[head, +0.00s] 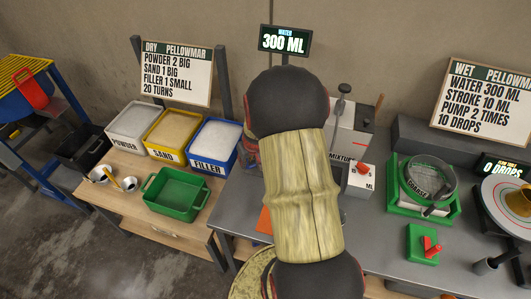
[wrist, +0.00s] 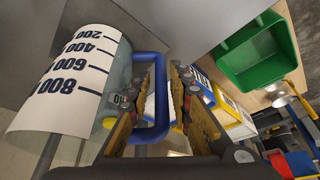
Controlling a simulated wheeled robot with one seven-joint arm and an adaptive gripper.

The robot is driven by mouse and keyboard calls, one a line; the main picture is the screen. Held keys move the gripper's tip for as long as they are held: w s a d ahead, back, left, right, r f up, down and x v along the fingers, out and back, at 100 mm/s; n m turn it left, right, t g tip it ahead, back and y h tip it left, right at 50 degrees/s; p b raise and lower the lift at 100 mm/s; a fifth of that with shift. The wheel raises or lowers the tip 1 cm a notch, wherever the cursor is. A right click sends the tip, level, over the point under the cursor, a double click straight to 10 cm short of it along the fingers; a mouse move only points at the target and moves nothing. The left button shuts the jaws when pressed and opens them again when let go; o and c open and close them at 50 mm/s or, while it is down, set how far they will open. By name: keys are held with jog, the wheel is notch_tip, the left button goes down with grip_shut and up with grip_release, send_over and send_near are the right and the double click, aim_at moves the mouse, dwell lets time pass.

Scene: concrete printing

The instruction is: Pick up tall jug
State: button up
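The tall jug (wrist: 82,88) fills the left of the wrist view. It is a clear cylinder with a white scale marked 200 to 800 and appears tilted in this view. Its blue handle (wrist: 161,98) faces my gripper. My gripper (wrist: 164,72) is open, with one finger on each side of the handle's outer bar. The left finger reaches into the gap between handle and jug body; I cannot tell whether either finger touches the handle. In the head view my arm hides the gripper and the jug.
A green tray (head: 153,207) and the powder, sand and filler bins (head: 213,159) stand on the left bench. A mixture machine (head: 347,137) is right of my arm. A green-framed sieve (head: 403,207) and a round turntable (head: 492,203) stand farther right on the grey bench.

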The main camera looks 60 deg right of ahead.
jog(key=shift+x, duration=0.8)
jog(key=shift+c, duration=0.7)
jog(key=c, duration=0.4)
jog(key=shift+r, duration=0.15)
grip_shut()
